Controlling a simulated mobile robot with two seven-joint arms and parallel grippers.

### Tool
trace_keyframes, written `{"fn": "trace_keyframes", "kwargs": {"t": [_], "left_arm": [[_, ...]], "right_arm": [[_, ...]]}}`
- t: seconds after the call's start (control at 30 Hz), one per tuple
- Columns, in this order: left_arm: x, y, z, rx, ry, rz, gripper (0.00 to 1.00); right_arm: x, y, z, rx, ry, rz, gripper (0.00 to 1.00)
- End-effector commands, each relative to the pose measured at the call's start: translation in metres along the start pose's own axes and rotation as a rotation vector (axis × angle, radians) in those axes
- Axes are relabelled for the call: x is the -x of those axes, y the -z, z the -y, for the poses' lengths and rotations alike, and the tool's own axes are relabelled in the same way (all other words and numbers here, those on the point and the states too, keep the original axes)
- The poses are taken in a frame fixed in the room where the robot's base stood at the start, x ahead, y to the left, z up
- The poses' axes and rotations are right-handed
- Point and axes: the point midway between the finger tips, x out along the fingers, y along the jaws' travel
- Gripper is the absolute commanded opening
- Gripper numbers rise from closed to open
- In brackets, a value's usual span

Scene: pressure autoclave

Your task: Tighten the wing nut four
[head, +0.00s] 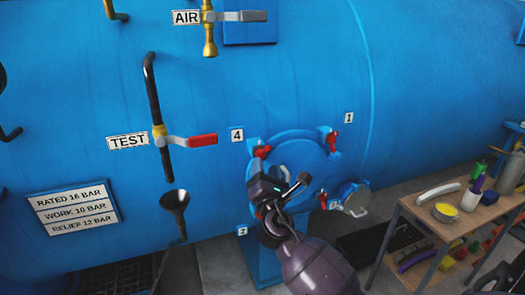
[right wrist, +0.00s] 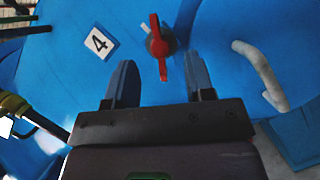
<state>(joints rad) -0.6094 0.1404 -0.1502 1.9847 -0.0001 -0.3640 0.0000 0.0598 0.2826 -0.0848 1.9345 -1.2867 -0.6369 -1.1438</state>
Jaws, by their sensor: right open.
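Wing nut four is red with a grey hub. It shows in the head view (head: 262,151) beside the "4" label (head: 237,134) at the hatch's upper left. In the right wrist view the wing nut (right wrist: 161,50) is ahead of my open jaws, its wings roughly lengthwise between the two fingers; the "4" label (right wrist: 98,43) is to its left. My right gripper (head: 285,183) is in front of the round blue hatch (head: 310,155), below the nut, and hides part of the hatch. The gripper (right wrist: 162,80) is empty. My left gripper is not in view.
Other red wing nuts sit at the upper right (head: 332,141) and lower right (head: 322,200) of the hatch. A pale handle (right wrist: 260,75) stands out right of nut four. The red TEST lever (head: 202,140) is to the left. A cluttered wooden bench (head: 425,212) stands at right.

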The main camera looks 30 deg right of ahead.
Motion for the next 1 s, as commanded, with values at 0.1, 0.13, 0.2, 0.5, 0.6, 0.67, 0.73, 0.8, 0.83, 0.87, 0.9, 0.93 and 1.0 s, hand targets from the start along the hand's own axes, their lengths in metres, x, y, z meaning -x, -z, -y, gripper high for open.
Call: {"fn": "trace_keyframes", "kwargs": {"t": [0.1, 0.13, 0.2, 0.5, 0.6, 0.67, 0.73, 0.8, 0.83, 0.87, 0.9, 0.93, 1.0], "left_arm": [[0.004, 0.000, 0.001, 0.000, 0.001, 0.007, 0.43], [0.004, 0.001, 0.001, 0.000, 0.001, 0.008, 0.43], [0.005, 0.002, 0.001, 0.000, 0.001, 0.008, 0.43], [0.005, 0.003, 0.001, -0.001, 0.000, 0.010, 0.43], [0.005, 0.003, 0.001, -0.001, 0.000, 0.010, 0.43], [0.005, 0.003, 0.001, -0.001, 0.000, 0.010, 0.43], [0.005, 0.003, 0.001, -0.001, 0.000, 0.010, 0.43], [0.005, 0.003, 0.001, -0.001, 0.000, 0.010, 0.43], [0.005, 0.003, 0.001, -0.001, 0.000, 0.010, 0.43], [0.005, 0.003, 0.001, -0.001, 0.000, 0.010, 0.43], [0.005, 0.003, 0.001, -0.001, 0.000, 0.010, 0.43], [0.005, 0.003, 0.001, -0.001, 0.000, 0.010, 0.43], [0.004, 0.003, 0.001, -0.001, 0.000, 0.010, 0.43]], "right_arm": [[-0.022, -0.001, -0.001, -0.001, -0.001, 0.001, 0.49], [-0.027, -0.001, -0.001, -0.002, -0.001, 0.001, 0.49], [-0.037, -0.001, -0.001, -0.002, -0.001, 0.000, 0.49], [-0.059, 0.000, 0.000, -0.002, 0.000, -0.001, 0.49], [-0.061, 0.000, 0.000, -0.003, 0.000, -0.001, 0.49], [-0.061, 0.000, 0.000, -0.003, 0.000, -0.001, 0.49], [-0.061, 0.000, 0.000, -0.003, 0.000, -0.001, 0.49], [-0.061, 0.000, 0.000, -0.003, 0.000, -0.001, 0.49], [-0.060, 0.000, 0.000, -0.003, 0.000, -0.001, 0.44], [-0.060, 0.000, 0.000, -0.003, 0.000, -0.001, 0.40], [-0.060, 0.000, 0.000, -0.003, 0.000, -0.001, 0.34], [-0.060, 0.000, 0.000, -0.003, 0.000, -0.001, 0.29], [-0.060, 0.000, 0.000, -0.003, 0.000, -0.001, 0.18]]}}
